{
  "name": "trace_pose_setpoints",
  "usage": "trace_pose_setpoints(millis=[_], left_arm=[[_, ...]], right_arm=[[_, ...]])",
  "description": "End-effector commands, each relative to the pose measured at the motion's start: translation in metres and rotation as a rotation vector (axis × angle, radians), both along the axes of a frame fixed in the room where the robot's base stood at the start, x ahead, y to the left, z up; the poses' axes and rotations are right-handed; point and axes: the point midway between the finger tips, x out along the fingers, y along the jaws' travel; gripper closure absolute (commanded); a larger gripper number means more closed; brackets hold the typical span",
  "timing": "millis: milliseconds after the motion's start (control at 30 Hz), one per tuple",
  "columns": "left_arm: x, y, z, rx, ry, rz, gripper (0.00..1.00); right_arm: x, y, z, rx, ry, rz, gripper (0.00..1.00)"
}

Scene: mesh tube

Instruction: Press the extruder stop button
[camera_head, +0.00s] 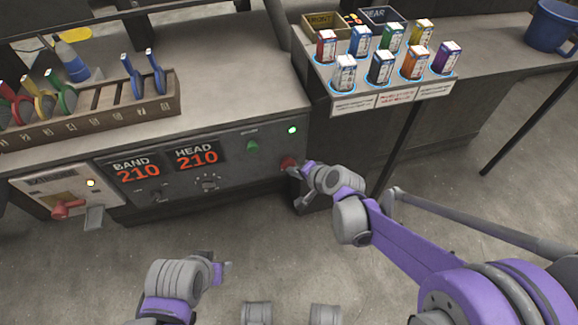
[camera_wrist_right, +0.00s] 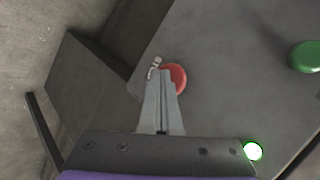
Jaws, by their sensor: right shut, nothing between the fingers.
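The red button (camera_head: 287,162) is on the right end of the machine's front panel, below a lit green lamp (camera_head: 292,129). In the right wrist view the red button (camera_wrist_right: 176,76) is round and partly hidden by my fingers. My right gripper (camera_head: 297,170) is shut and empty, with its fingertips (camera_wrist_right: 163,84) at the button's edge. I cannot tell whether they touch it. A green button (camera_head: 252,146) sits to the left of the red one. My left gripper (camera_head: 222,272) is low, in front of the panel and away from it; its jaws are too small to read.
The panel has BAND and HEAD displays (camera_head: 197,156) reading 210, knobs, and a red-handled switch (camera_head: 68,208) at left. A wooden tool rack (camera_head: 90,112) stands on the machine top. A stand with small boxes (camera_head: 345,72) is to the right. Open floor lies in front.

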Motion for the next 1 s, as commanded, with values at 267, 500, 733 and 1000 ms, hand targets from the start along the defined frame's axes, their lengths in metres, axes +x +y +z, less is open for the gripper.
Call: trace_pose_setpoints(millis=[267,500,733,1000], left_arm=[[0.0001,0.0,-0.0002,0.0,0.0,0.0,0.5],[0.0,0.0,-0.0003,0.0,0.0,0.0,0.5],[0.0001,0.0,-0.0004,0.0,0.0,0.0,0.5],[0.0001,0.0,-0.0004,0.0,0.0,0.0,0.5]], right_arm=[[0.0038,0.0011,0.0,0.0,-0.001,-0.001,1.0],[0.0067,0.0019,0.0,0.0,-0.001,-0.001,1.0],[0.0094,0.0028,-0.0001,0.0,-0.001,-0.001,1.0],[0.0093,0.0027,0.0001,0.0,-0.002,-0.001,1.0]])
